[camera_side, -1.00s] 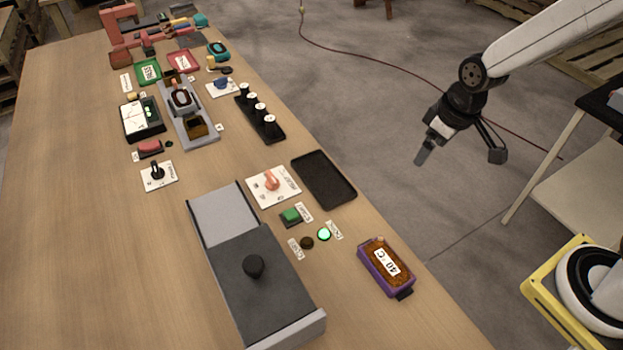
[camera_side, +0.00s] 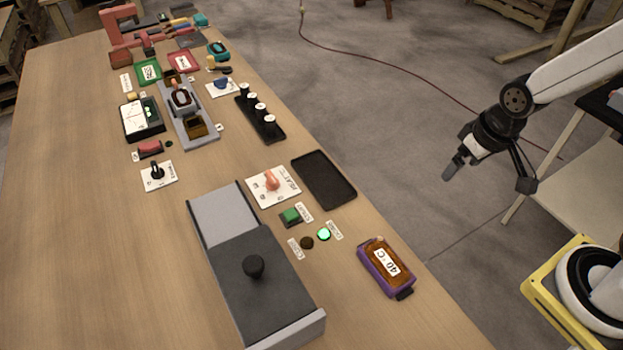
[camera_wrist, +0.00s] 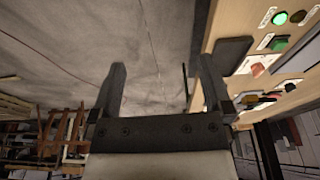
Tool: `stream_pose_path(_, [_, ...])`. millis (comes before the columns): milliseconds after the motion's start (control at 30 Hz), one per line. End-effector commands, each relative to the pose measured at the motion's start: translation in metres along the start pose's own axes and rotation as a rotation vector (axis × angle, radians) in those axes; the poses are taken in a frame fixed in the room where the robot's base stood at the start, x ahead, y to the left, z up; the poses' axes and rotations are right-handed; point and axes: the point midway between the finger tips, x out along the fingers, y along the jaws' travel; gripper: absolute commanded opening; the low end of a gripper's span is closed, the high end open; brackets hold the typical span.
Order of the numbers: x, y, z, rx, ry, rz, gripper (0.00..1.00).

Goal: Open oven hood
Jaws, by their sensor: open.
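The oven hood (camera_side: 244,290) is a dark grey flat cover with a round black knob (camera_side: 254,266) on top. It lies over the lower part of the light grey oven base (camera_side: 222,214) on the table in the side view; the base's far end is uncovered. My gripper (camera_side: 488,178) is open and empty, in the air to the right of the table, well away from the hood. In the wrist view the two fingers of my gripper (camera_wrist: 163,85) stand apart with nothing between them. The hood is not visible in the wrist view.
Other stations fill the table's far end. The table's left side is clear.

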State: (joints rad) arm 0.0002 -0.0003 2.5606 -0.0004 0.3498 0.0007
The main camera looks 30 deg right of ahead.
Motion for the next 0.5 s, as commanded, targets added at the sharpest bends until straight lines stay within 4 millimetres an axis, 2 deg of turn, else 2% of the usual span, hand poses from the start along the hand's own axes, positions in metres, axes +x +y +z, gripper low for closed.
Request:
stream_pose_path(33, [0.000,0.000,0.000,0.000,0.000,0.000,0.90])
stream_pose_path(67, [0.000,0.000,0.000,-0.001,0.000,0.000,0.84])
stream_pose_path(267, [0.000,-0.009,-0.009,-0.027,-0.006,-0.007,0.84])
stream_pose_path(367, [0.000,-0.022,-0.022,-0.062,-0.016,-0.016,0.84])
stream_pose_path(500, [0.000,-0.053,-0.045,-0.140,-0.039,-0.034,0.84])
